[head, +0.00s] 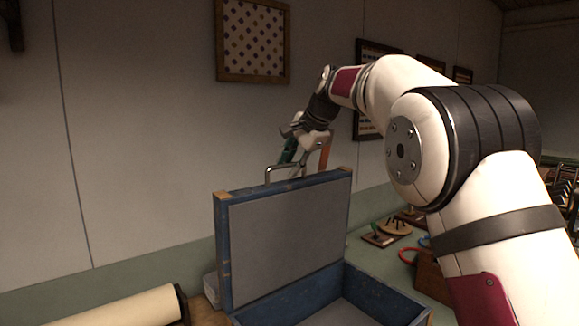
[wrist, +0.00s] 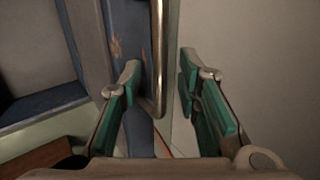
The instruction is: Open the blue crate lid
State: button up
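The blue crate (head: 388,297) stands open, with its lid (head: 285,240) raised about upright and its grey inner face showing. A metal handle (head: 283,168) stands out from the lid's top edge. My gripper (head: 306,158) is just above and behind that edge, close to the handle. In the wrist view my gripper (wrist: 160,76) has its green-padded fingers apart. The brass-toned handle (wrist: 158,55) runs between them, nearer the left finger; I cannot tell if it touches. The worn blue lid edge (wrist: 92,50) is left of the handle.
A cream roll (head: 120,308) lies at the lower left. A small wooden stand (head: 380,238) and other small items are to the right behind the crate. A framed pattern (head: 253,40) hangs on the wall behind. Space above the lid's left side is clear.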

jog(key=v, duration=1)
jog(key=shift+s+r, duration=0.15)
jog(key=shift+r, duration=0.2)
jog(key=shift+d, duration=0.1)
jog(key=s+d+f+n+h, duration=0.1)
jog(key=s+d+n, duration=0.15)
jog(key=s, duration=0.45)
jog(key=s+d+f+n, duration=0.1)
jog(key=s+d+f, duration=0.15)
jog(key=s, duration=0.45)
jog(key=s+d+f+n+h, duration=0.1)
jog(key=s+d, duration=0.2)
jog(key=s, duration=0.4)
jog(key=s+d+f+n+h, duration=0.1)
jog(key=s+d+f+n, duration=0.1)
jog(key=s+f, duration=0.6)
jog(key=s+d+f+n+g+h, duration=0.1)
jog(key=s+d+f+n, duration=0.2)
jog(key=s+f, duration=0.6)
jog(key=s+n, duration=0.1)
jog(key=s, duration=0.4)
jog(key=shift+h, duration=0.3)
